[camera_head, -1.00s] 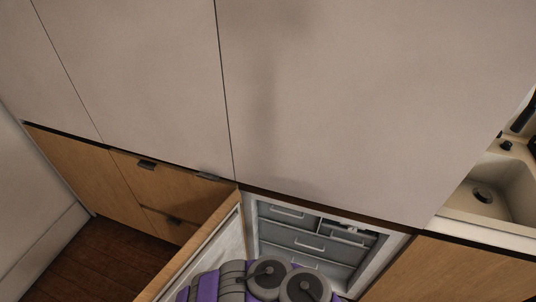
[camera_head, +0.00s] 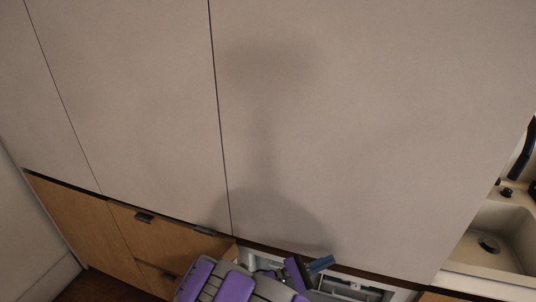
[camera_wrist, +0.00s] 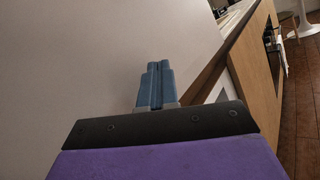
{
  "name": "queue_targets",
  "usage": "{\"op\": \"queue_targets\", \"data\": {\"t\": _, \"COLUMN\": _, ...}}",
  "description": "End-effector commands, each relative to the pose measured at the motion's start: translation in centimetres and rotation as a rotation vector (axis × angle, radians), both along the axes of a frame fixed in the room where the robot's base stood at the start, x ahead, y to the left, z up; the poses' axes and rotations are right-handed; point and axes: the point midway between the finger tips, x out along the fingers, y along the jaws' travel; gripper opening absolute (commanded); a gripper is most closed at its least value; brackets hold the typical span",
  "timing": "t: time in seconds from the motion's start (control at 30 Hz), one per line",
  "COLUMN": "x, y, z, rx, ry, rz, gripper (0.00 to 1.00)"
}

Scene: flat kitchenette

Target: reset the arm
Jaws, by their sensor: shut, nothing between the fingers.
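My gripper (camera_head: 320,265) shows at the bottom middle of the head view, with its blue-grey fingers pointing right, above the open fridge compartment. In the wrist view my gripper (camera_wrist: 155,84) has its two fingers together with nothing between them. My purple and grey arm is folded low at the bottom of the head view.
Tall pale cabinet doors (camera_head: 370,120) fill most of the head view. Wooden drawers (camera_head: 165,235) are at the lower left. The fridge compartment (camera_head: 350,287) is partly hidden behind my arm. A sink (camera_head: 490,240) with a dark faucet (camera_head: 522,150) is at the right.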

Motion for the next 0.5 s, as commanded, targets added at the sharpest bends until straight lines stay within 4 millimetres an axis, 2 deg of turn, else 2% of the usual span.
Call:
{"op": "queue_targets", "data": {"t": 0.03, "x": -0.6, "y": -1.4, "z": 1.7, "rx": 0.023, "ry": -0.034, "rz": -0.059, "gripper": 0.00}}
{"op": "queue_targets", "data": {"t": 0.2, "x": -3.6, "y": -5.3, "z": 5.7, "rx": 0.116, "ry": -0.129, "rz": -0.239, "gripper": 0.00}}
{"op": "queue_targets", "data": {"t": 0.5, "x": -10.5, "y": -9.9, "z": 10.2, "rx": 0.332, "ry": -0.291, "rz": -0.534, "gripper": 0.00}}
